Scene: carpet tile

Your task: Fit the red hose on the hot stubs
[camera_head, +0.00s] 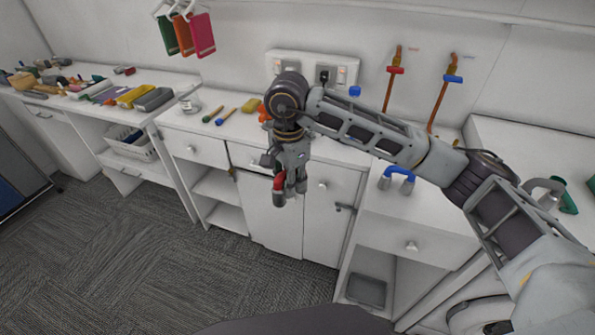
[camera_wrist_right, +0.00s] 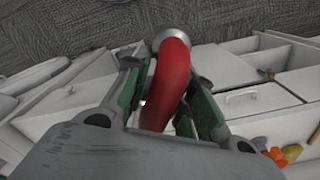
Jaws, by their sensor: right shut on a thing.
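My right gripper (camera_head: 291,187) is shut on the red hose (camera_head: 279,183) in front of the cabinets, below counter height. In the right wrist view the curved red hose (camera_wrist_right: 172,75) sits between the fingers (camera_wrist_right: 165,85), with a grey metal end pointing away. Two copper stubs rise on the back wall: one with a red handle (camera_head: 395,70) and one with a blue handle (camera_head: 453,78). A blue hose (camera_head: 398,172) with grey ends lies on the counter below them. My left gripper is not in view.
A wall socket panel (camera_head: 312,68) is behind my right arm. Hand tools (camera_head: 226,115) and a yellow sponge (camera_head: 251,105) lie on the counter. A tap (camera_head: 545,188) stands at the right. Coloured tags (camera_head: 203,35) hang at the upper left. The floor (camera_head: 120,260) at left is clear.

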